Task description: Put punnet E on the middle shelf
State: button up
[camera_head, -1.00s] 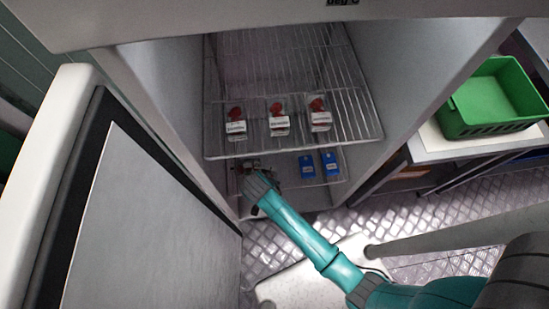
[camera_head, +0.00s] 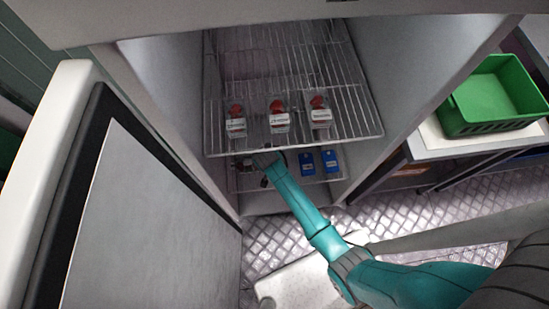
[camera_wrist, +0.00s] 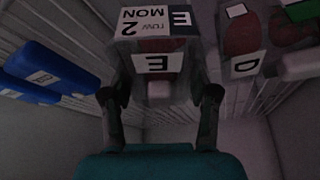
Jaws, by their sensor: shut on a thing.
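Punnet E (camera_wrist: 155,63), clear with white labels reading E, MON and row 2, is between the fingers of my gripper (camera_wrist: 160,93) in the wrist view. The gripper is shut on it. In the head view my gripper (camera_head: 268,160) is at the front edge of the upper wire shelf, over the shelf below (camera_head: 290,184); the punnet is hidden there. I cannot tell whether punnet E touches that lower shelf. Punnet D (camera_wrist: 243,45), with red fruit, stands close beside punnet E in the wrist view, which looks upside down.
Blue boxes (camera_head: 307,164) stand on the lower shelf to the right, also at left in the wrist view (camera_wrist: 52,65). Several labelled punnets (camera_head: 279,118) stand on the upper wire shelf (camera_head: 290,60). The open door (camera_head: 150,220) is at left; a green crate (camera_head: 490,105) at right.

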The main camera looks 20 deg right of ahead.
jog(key=o, duration=0.9)
jog(key=shift+f, duration=0.1)
jog(key=shift+o, duration=0.2)
jog(key=shift+s+a+r, duration=0.15)
jog(key=shift+r, duration=0.4)
jog(key=v, duration=0.4)
jog(key=shift+s+a+r, duration=0.1)
jog(key=shift+r, duration=0.1)
jog(key=s+a, duration=0.7)
jog(key=s, duration=0.2)
jog(key=shift+a, duration=0.3)
jog(key=shift+f, duration=0.15)
